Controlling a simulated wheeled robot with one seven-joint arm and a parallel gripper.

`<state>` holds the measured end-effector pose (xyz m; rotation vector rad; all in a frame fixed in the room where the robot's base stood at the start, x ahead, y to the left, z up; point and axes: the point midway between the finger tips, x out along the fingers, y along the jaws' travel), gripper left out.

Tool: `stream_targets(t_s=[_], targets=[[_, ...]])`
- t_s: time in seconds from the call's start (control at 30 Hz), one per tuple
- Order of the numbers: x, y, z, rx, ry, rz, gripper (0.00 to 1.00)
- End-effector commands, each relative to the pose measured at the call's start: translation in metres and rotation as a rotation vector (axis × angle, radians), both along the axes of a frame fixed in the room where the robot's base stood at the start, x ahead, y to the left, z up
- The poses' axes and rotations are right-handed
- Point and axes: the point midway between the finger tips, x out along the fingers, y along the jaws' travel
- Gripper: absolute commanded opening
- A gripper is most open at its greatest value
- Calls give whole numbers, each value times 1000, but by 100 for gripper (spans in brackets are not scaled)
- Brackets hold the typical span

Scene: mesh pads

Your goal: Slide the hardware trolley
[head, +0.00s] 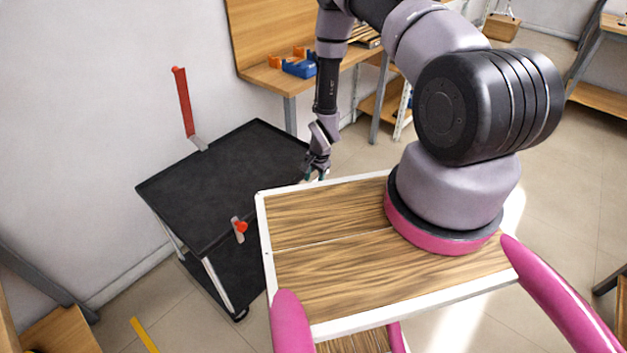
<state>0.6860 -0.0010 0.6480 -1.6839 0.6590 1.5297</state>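The hardware trolley (220,175) is a low black cart with a flat, empty top, a lower shelf and light metal legs. It stands left of my base, near the white wall. A tall red upright piece (184,102) on a grey bracket rises at its far left edge. A short grey piece with an orange-red end (239,228) shows at its near edge. My gripper (317,174) hangs pointing down beside the trolley's right corner. It looks empty, but its fingers are too small to tell open from shut. Whether it touches the trolley is unclear.
A wooden workbench (262,76) with blue and orange bins (298,67) stands behind the trolley. A bench leg (290,115) is near its far right corner. A yellow floor strip (144,335) lies at bottom left. Tiled floor at right is fairly open.

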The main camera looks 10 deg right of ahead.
Motion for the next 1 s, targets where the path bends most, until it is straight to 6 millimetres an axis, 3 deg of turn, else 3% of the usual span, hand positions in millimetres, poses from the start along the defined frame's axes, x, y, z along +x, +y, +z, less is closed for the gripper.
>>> stream_targets(t_s=[0.03,0.1,0.13,1.0], targets=[[0,0,0,0,0,0,30],[0,0,0,0,0,0,3],[0,0,0,0,0,0,0],[0,0,0,0,0,0,0]])
